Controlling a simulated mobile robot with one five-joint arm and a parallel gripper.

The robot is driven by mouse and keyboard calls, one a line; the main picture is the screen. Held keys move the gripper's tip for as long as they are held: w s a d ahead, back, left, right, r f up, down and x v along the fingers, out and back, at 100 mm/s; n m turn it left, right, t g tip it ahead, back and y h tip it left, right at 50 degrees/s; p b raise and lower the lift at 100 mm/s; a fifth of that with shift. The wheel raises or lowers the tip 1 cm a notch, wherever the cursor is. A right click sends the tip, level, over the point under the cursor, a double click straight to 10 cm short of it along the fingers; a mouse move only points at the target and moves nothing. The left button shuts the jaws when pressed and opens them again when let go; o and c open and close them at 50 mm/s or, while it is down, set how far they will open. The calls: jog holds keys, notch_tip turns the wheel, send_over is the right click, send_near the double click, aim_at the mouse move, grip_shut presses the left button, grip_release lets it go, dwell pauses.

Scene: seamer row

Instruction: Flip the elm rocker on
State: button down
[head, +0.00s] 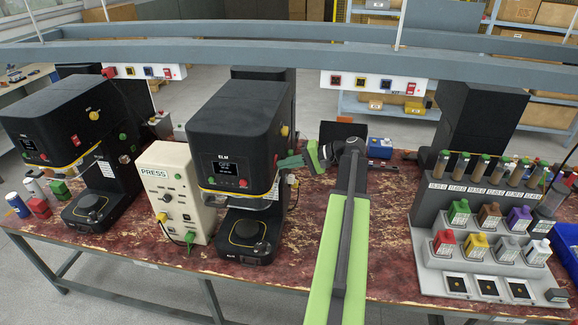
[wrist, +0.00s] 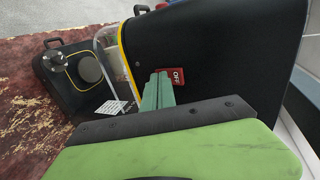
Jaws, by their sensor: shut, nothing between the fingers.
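The elm machine (head: 235,125) is a black seamer with "ELM" on its front, standing mid-table; its dark side fills much of the wrist view (wrist: 220,40). Its red rocker (wrist: 178,74) is on that side, with a white "OFF" marking showing. The left part of the rocker is hidden behind my fingers. My gripper (wrist: 159,76) has teal fingers, shut and empty, with the tips at the rocker; I cannot tell if they touch it. In the head view my gripper (head: 283,163) points left at the machine's right side.
A similar black machine (head: 65,120) stands at the left, with a cream PRESS box (head: 168,185) between the two. A grey rack (head: 470,245) of coloured blocks and tubes stands at the right. A grey beam (head: 300,38) crosses above the table.

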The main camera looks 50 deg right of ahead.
jog(key=shift+r+p, duration=0.8)
jog(key=p+v, duration=0.4)
jog(key=v, duration=0.9)
jog(key=shift+s+d+f, duration=0.2)
jog(key=shift+s+d, duration=0.05)
jog(key=shift+s, duration=0.15)
